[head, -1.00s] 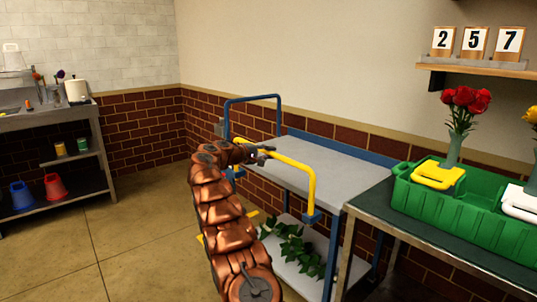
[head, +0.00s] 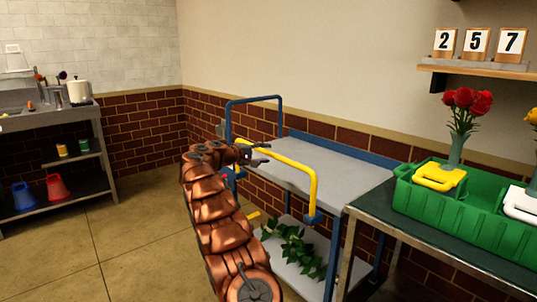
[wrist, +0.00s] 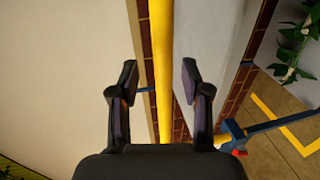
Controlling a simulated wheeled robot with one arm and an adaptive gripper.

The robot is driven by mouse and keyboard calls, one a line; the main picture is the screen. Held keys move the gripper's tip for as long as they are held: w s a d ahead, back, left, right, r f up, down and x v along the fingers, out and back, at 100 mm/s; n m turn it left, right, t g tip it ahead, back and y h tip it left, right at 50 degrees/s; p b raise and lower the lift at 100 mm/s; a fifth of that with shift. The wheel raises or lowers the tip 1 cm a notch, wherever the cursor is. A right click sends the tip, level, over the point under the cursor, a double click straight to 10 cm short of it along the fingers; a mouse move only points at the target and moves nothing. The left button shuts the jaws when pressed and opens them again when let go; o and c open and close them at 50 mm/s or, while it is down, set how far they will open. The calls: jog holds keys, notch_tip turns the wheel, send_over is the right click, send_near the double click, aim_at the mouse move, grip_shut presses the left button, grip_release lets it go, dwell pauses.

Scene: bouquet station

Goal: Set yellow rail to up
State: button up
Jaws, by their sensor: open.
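The yellow rail (head: 291,162) runs along the near side of a blue-framed cart with grey shelves. It stands up beside the top shelf, its front end bending down into a blue bracket (head: 313,217). My gripper (head: 266,153) is open near the rail's far end. In the wrist view, the yellow rail (wrist: 161,70) passes between the two spread fingers of my gripper (wrist: 158,82), with gaps on both sides. I cannot tell how far ahead of the fingertips it is. A blue bracket with a red part (wrist: 232,138) shows at lower right.
The cart's grey top shelf (head: 330,168) is bare, and a leafy vine (head: 298,248) lies on its lower shelf. A blue hoop handle (head: 252,98) rises at the far end. A green table (head: 440,230) with a green crate (head: 480,215) stands close on the right. Open floor lies left.

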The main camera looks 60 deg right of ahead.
jog(key=v, duration=0.9)
jog(key=shift+s+d, duration=0.1)
